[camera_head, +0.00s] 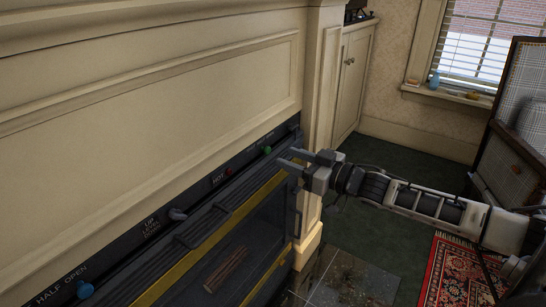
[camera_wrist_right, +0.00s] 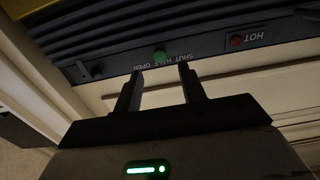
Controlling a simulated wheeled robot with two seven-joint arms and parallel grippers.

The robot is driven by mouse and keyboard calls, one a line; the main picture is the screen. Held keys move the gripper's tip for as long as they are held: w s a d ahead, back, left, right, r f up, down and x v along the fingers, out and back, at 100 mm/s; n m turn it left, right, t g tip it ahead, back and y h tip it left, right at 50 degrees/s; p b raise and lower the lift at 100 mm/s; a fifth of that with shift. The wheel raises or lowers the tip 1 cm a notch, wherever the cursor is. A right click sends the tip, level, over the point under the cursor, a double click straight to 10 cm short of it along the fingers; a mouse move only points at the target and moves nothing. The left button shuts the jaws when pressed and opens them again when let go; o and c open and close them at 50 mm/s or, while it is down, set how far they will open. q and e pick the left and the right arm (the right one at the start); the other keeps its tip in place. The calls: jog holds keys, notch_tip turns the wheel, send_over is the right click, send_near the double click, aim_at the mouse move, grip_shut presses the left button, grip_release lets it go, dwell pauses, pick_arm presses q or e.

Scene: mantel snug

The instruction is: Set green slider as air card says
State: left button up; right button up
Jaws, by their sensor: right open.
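The green slider (camera_head: 267,150) sits on the dark control strip under the mantel, near its right end. In the right wrist view the green slider (camera_wrist_right: 160,56) is a round green knob beside the small labels SHUT, HALF and OPEN. I cannot tell for certain which label it lines up with. My right gripper (camera_head: 292,160) is open and empty, just right of and in front of the knob. In the wrist view its fingers (camera_wrist_right: 161,78) point at the strip, with the knob just beyond the gap between them. No air card is visible. My left gripper is not in view.
A red button (camera_head: 229,171) labelled HOT, a grey lever (camera_head: 177,214) with UP and DOWN labels and a blue knob (camera_head: 84,290) share the strip. The ribbed fireplace front with a yellow band lies below. The mantel pillar (camera_head: 322,75) stands close right of my gripper.

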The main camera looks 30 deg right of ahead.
aim_at(269, 151)
jog(key=shift+b+x, duration=0.4)
jog(key=shift+x, duration=2.45)
grip_shut()
